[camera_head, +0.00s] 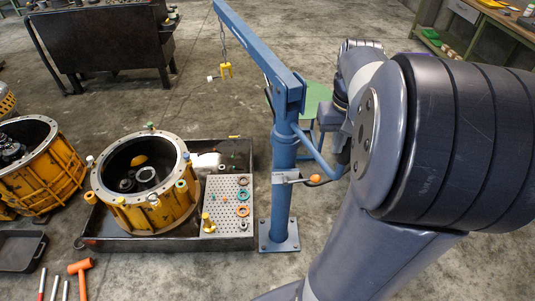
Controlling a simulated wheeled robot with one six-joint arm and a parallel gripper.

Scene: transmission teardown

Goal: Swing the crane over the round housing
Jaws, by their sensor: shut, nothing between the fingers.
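The blue crane (284,170) stands on a bolted base plate right of the tray. Its boom (252,40) points up and left, away from me. A yellow round housing (158,215) stands open-topped in the tray, left of the crane column. A blue bar (318,158) slants from the column toward my arm. My gripper (343,164) is shut and empty beside the bar's right end, mostly hidden by my arm; contact cannot be told.
The dark tray (150,243) also holds a perforated plate (222,225) with small rings and parts. Another yellow housing (40,180) lies at far left. A lever with an orange knob (314,179) sticks out from the column. A dark bench (100,45) stands behind; floor between is clear.

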